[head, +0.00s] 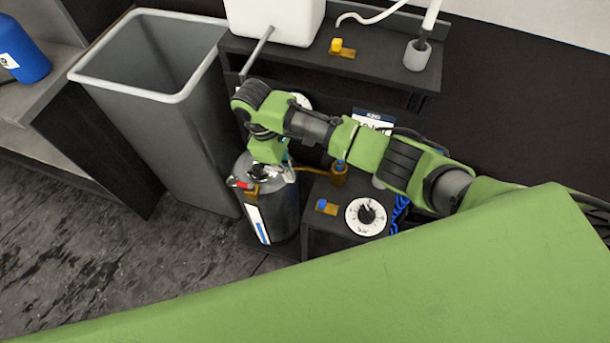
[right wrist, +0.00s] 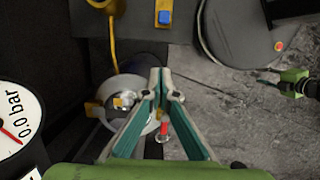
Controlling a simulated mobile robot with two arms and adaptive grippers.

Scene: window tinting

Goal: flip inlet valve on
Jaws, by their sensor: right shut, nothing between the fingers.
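A grey metal tank (head: 272,208) stands on the floor beside the bin. A small valve with a red lever (head: 243,184) is at its top; the red lever (right wrist: 164,130) also shows in the right wrist view between my fingers' lower parts. A brass valve with a blue lever (head: 322,206) sits on the low dark stand, and one with a yellow lever (head: 337,46) on the shelf. No label shows which is the inlet valve. My right gripper (right wrist: 161,76) is shut and empty above the tank top. Part of my left gripper (right wrist: 268,78) shows at the right.
A pressure gauge (right wrist: 14,122) reads 0.0 bar. A round dial (head: 366,216) is on the stand next to the blue-lever valve. A tall grey bin (head: 165,130) stands left of the tank. A yellow hose (right wrist: 113,45) runs to the tank. Dark floor at the lower left is clear.

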